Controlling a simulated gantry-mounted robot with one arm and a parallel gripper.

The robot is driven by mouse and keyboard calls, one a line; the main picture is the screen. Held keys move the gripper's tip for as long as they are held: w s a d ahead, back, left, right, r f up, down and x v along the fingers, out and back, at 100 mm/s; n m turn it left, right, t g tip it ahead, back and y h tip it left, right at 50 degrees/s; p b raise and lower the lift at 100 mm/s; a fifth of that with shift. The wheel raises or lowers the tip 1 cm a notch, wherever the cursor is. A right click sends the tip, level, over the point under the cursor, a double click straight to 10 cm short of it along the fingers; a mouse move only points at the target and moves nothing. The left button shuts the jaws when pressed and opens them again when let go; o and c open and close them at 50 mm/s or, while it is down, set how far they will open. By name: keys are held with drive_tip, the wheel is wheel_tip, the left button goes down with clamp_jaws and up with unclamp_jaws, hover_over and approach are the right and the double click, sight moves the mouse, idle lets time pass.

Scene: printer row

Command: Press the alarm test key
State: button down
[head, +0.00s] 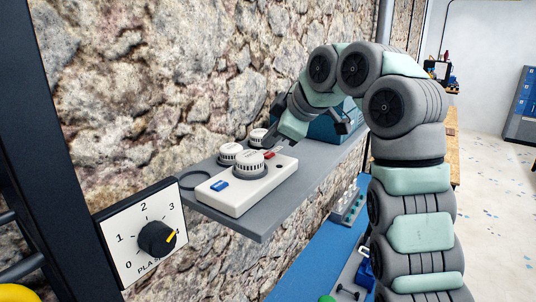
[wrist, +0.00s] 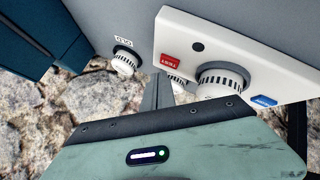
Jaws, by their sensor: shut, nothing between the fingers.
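A white alarm panel (head: 240,190) lies on a grey shelf and carries a round white ribbed detector (head: 249,165). A small red key (head: 269,155) is beside the detector; in the wrist view this red key (wrist: 171,62) reads TEST. A blue key (head: 219,185) is at the panel's other end; it also shows in the wrist view (wrist: 263,101). My gripper (head: 279,147) is shut and empty, its tips close to the red key. In the wrist view the shut fingers (wrist: 158,88) end just short of the key, apart from it in the picture; the height gap is unclear.
Two more white detectors (head: 230,153) (head: 258,137) stand behind the panel; one (wrist: 125,62) has a label reading OLD. A teal box (head: 335,125) stands behind my gripper. A dial plate (head: 143,238) is front left.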

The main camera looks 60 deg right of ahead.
sight(270, 155)
drive_tip(key=shift+f, duration=0.1)
idle(0.6)
drive_tip(key=shift+f, duration=0.35)
drive_tip(key=shift+f+b, duration=0.35)
drive_tip(key=shift+b, duration=0.35)
idle(0.3)
idle(0.4)
drive_tip(key=shift+r, duration=0.85)
drive_tip(key=shift+p, duration=0.3)
drive_tip(key=shift+r+p, duration=1.2)
drive_tip(key=shift+r, duration=1.3)
